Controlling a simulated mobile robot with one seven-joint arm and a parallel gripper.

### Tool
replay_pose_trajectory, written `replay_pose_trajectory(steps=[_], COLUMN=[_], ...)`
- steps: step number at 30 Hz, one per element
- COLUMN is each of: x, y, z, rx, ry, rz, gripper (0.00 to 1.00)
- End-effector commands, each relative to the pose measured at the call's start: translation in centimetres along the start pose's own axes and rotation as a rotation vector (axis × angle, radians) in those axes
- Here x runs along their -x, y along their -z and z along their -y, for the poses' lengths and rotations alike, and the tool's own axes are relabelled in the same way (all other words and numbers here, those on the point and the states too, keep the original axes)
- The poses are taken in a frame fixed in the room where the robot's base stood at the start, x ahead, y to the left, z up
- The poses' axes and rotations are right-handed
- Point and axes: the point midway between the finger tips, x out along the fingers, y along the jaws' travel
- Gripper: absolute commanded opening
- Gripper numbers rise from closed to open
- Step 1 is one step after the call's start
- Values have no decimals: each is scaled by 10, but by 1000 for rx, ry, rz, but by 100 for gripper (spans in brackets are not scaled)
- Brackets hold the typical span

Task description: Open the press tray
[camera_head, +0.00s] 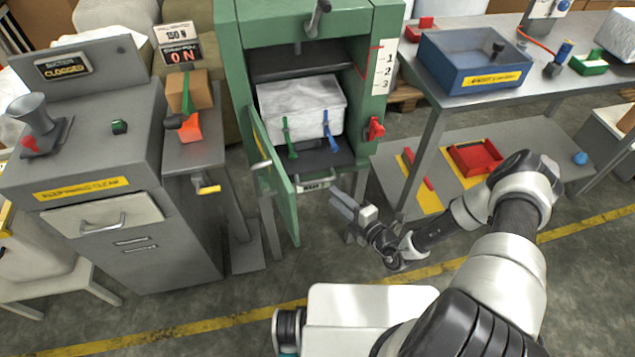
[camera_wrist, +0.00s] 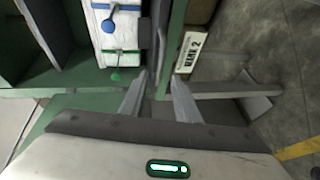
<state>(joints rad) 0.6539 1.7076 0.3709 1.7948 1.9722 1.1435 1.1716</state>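The press tray is the dark plate (camera_head: 316,160) low in the green press (camera_head: 245,60), with a light handle (camera_head: 318,184) and a small label at its front. A white wrapped block (camera_head: 300,105) sits on it, with a green strap (camera_head: 288,138) and a blue strap (camera_head: 328,130) in front. The block also shows in the wrist view (camera_wrist: 120,40). My gripper (camera_head: 343,202) is just in front and to the right of the handle. In the wrist view its fingers (camera_wrist: 158,82) are apart with nothing clearly held. Whether they touch the tray front is unclear.
The green press door (camera_head: 275,180) stands open at the left of the opening. A red lever (camera_head: 375,129) is on the press's right side. A workbench (camera_head: 450,100) with a blue bin (camera_head: 465,75) stands right; a grey cabinet (camera_head: 110,220) stands left. Floor in front is clear.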

Motion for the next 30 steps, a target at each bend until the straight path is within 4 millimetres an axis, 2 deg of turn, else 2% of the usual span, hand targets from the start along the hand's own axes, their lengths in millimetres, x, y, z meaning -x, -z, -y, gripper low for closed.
replay_pose_trajectory(steps=[3, 9, 15, 19, 27, 28, 30], x=[-28, -69, -95, -102, -104, -104, -104], y=[2, 1, 1, 0, 0, 0, 0], z=[1, 1, 1, 0, 0, 0, 0], rx=[4, 4, 4, 2, 2, 2, 2], ry=[-1, -1, 0, 0, 0, 0, 0], rz=[-4, -4, -3, -2, -1, -1, -1], gripper=[29, 29, 29, 29, 29, 28, 16])
